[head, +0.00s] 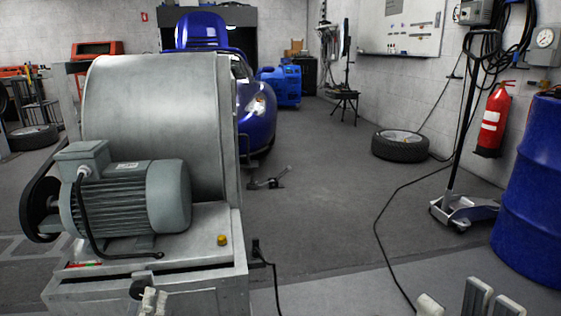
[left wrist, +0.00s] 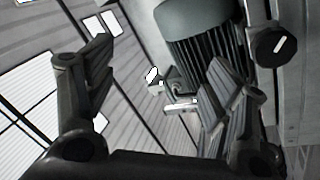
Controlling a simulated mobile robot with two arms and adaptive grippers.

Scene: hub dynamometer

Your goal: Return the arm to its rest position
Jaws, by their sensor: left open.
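My left gripper (head: 152,300) is at the bottom left of the head view, in front of the lower front of the dynamometer unit. In the left wrist view its two dark ribbed fingers (left wrist: 160,85) stand wide apart with nothing between them. A black knob (head: 139,290) on the unit's front is close to the gripper. In the left wrist view the knob (left wrist: 277,45) shows a white mark, at the upper right beyond the fingers. Pale finger-like parts (head: 476,297) at the bottom right edge look like my right gripper, cut off by the frame.
The grey motor (head: 130,200) and large drum (head: 160,110) fill the left. A black cable (head: 385,240) runs across the floor. The middle floor (head: 320,210) is mostly clear.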

